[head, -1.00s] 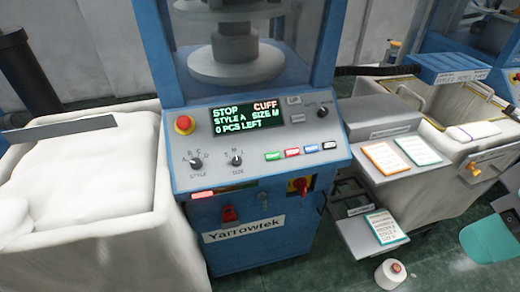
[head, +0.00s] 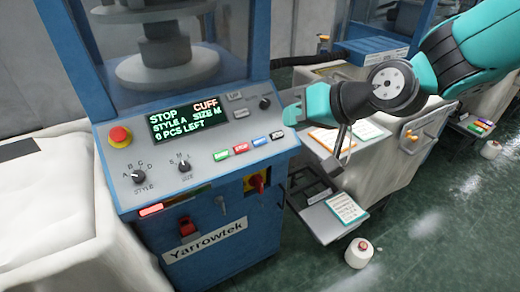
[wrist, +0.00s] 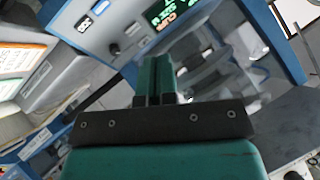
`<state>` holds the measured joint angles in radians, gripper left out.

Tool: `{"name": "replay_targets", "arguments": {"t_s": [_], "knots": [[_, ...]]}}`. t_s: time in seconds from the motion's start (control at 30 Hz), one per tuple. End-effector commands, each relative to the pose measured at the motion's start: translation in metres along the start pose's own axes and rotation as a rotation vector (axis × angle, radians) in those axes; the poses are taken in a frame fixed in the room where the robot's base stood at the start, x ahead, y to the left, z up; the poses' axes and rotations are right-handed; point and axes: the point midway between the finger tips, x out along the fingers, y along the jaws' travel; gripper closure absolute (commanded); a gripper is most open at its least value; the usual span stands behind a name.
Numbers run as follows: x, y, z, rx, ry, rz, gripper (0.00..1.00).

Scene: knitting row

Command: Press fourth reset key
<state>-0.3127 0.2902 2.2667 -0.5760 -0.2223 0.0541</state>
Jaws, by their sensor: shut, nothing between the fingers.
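The blue knitting machine's slanted panel (head: 205,185) carries a row of keys: a green key (head: 221,154), a red key (head: 240,148), a blue key (head: 260,141) and, fourth at the right end, a black key (head: 277,135). A black key with a pale label, apparently the fourth, shows at the upper left in the wrist view (wrist: 85,23). My gripper (head: 291,116) is at the panel's right edge, above and right of the black key, seemingly apart from it. In the wrist view its teal fingers (wrist: 155,78) are together and empty. The key's label is too small to read.
The display (head: 188,118) reads STOP, CUFF, STYLE A, SIZE M. A red emergency button (head: 120,136), two selector knobs and a small knob (head: 264,103) share the panel. A low shelf (head: 325,218) with a card and a yarn cone (head: 359,252) are at right.

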Motion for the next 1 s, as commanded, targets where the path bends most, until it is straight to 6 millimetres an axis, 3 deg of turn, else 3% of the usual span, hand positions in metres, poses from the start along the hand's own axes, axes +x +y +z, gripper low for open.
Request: {"name": "replay_targets", "arguments": {"t_s": [0.03,0.1,0.2,0.3,0.47,0.83,1.0], "knots": [[0.037,0.020,0.001,0.037,0.079,-0.014,1.00],[0.070,0.038,-0.010,0.082,0.212,-0.033,1.00],[0.103,0.062,-0.017,0.136,0.372,-0.046,1.00],[0.123,0.081,-0.019,0.175,0.484,-0.050,1.00],[0.134,0.094,-0.019,0.204,0.573,-0.053,1.00],[0.135,0.096,-0.020,0.206,0.584,-0.052,1.00],[0.144,0.100,-0.019,0.205,0.582,-0.051,1.00]]}}
